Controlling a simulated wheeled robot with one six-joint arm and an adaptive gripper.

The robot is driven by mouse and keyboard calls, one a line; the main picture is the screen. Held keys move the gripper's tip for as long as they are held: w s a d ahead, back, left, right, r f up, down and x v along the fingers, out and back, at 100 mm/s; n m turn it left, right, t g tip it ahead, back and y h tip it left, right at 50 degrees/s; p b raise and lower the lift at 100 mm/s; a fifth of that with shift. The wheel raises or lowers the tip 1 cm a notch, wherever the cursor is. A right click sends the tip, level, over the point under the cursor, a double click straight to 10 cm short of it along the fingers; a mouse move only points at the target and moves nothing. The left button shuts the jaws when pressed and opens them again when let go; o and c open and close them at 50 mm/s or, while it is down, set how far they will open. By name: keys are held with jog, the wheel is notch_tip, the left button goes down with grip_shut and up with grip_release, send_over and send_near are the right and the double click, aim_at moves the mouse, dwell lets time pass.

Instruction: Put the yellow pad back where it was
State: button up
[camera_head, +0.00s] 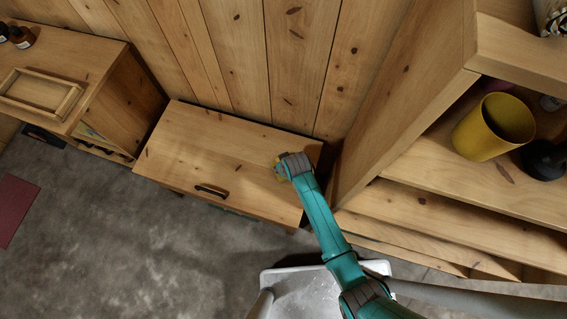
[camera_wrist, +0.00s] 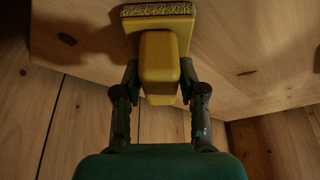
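The yellow pad (camera_wrist: 158,22) shows in the wrist view, with a blocky yellow handle and a dark speckled strip along its far edge. My gripper (camera_wrist: 159,78) has one finger on each side of the handle, and both fingertips appear to press against it. In the head view, a small part of the yellow pad (camera_head: 279,172) shows beside my gripper (camera_head: 284,169), at the right end of the low wooden cabinet's top (camera_head: 215,150). My wrist hides most of it there. I cannot tell whether the pad touches the wood.
A wooden shelf unit (camera_head: 380,110) stands close on the right, holding a yellow cup (camera_head: 493,127) and a dark object (camera_head: 541,160). At left, another cabinet (camera_head: 75,55) bears a wooden frame (camera_head: 40,92) and dark bottles (camera_head: 20,37). The low cabinet's left top is clear.

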jog(key=shift+o, duration=0.8)
jog(key=shift+v, duration=3.9)
